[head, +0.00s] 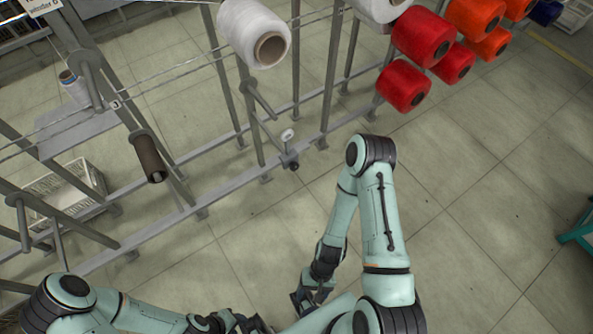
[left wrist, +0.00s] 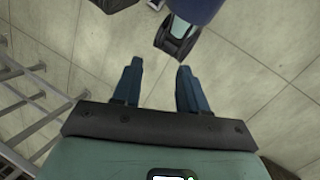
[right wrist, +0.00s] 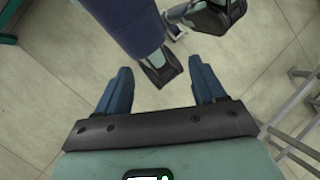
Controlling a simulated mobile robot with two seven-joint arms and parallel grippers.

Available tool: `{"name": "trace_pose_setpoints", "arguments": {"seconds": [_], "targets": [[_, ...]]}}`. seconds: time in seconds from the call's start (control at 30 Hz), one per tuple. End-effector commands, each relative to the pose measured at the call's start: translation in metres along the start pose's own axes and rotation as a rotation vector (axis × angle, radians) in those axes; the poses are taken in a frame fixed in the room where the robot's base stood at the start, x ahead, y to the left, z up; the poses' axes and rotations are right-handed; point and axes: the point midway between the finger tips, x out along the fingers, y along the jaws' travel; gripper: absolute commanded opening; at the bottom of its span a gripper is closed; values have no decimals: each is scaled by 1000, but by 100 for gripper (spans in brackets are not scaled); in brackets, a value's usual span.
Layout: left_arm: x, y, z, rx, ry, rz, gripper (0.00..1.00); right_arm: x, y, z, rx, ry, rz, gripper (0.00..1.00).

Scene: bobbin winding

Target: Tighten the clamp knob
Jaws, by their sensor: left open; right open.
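A small dark knob (head: 293,165), which looks like the clamp knob, sits on a bracket at the end of a bar on the grey rack. A small white round part (head: 287,135) stands just above it. My right gripper (head: 302,303) is low in the head view, below the knob and well apart from it. Its fingers are open and empty in the right wrist view (right wrist: 160,78). My left gripper (head: 262,328) is at the bottom edge, partly cut off. Its fingers are open and empty in the left wrist view (left wrist: 160,80). The knob cannot be made out in either wrist view.
The grey rack (head: 330,80) crosses the left and top. It carries a white cone (head: 254,33), red cones (head: 403,86) and a dark brown bobbin (head: 149,157). A white crate (head: 65,190) stands at the left. The floor at the right is mostly clear.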

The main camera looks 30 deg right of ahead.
Motion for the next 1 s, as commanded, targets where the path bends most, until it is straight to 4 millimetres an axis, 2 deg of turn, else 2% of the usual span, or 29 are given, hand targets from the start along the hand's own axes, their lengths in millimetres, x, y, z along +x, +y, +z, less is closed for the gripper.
{"name": "trace_pose_setpoints", "arguments": {"seconds": [0.03,0.07,0.17,0.23,0.27,0.33,0.37,0.43,0.53,0.6,0.7,0.83,0.9,1.0], "targets": [[12,-5,2,-2,-3,-1,43,14,3,7,89,-88,-31,69],[16,-6,2,-2,-3,-1,43,18,0,12,140,-144,-63,69],[27,-11,3,-3,-3,-2,43,22,-26,18,310,-306,-231,69],[35,-13,3,-3,-2,-2,43,17,-52,7,423,-383,-401,69],[38,-14,3,-4,-1,-2,43,13,-63,-2,470,-404,-485,69],[45,-17,2,-4,1,-2,43,-1,-87,-32,572,-422,-701,69],[48,-18,2,-4,2,-2,43,-10,-95,-50,614,-413,-801,69],[55,-20,1,-4,4,-2,43,-33,-104,-97,704,-356,-1043,69],[64,-23,-1,-5,8,-1,43,-72,-92,-170,810,-185,-1371,69],[70,-25,-2,-5,9,-1,43,-98,-70,-213,865,-29,-1559,69],[75,-26,-3,-5,11,-1,43,-128,-32,-256,920,193,-1746,69],[78,-27,-4,-5,12,-1,43,-150,3,-282,954,386,-1862,69],[79,-27,-4,-5,13,-1,43,-156,11,-287,960,433,-1885,69],[79,-27,-4,-5,13,0,43,-160,9,-294,960,448,-1893,69]]}}
